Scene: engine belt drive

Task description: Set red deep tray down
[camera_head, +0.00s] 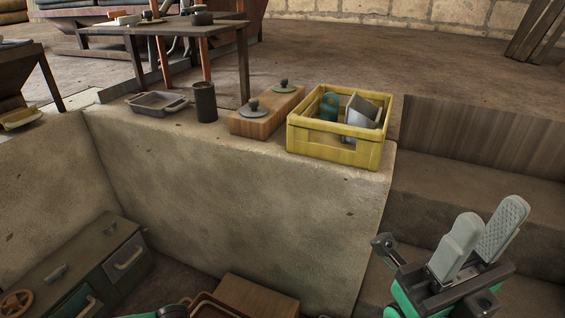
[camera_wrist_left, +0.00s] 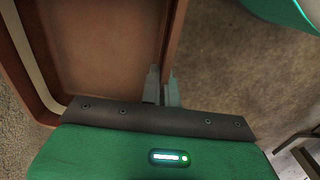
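The red deep tray (camera_wrist_left: 95,45) fills the upper left of the left wrist view, a reddish-brown tray with a raised rim. In the head view only a bit of its rim (camera_head: 207,300) shows at the bottom edge. My left gripper (camera_wrist_left: 162,88) has its two fingers on either side of the tray's wall, close together, gripping it. Whether the tray's underside touches anything is hidden. My right gripper (camera_head: 490,222) is at the lower right of the head view, empty, its fingers apart.
A stone ledge (camera_head: 230,170) holds a yellow crate (camera_head: 335,151), a wooden block with knobs (camera_head: 262,121), a dark cylinder (camera_head: 205,102) and a grey tray (camera_head: 157,108). Below stand a drawer cabinet (camera_head: 100,255) and a brown box (camera_head: 262,296). Steps (camera_head: 450,175) rise at right.

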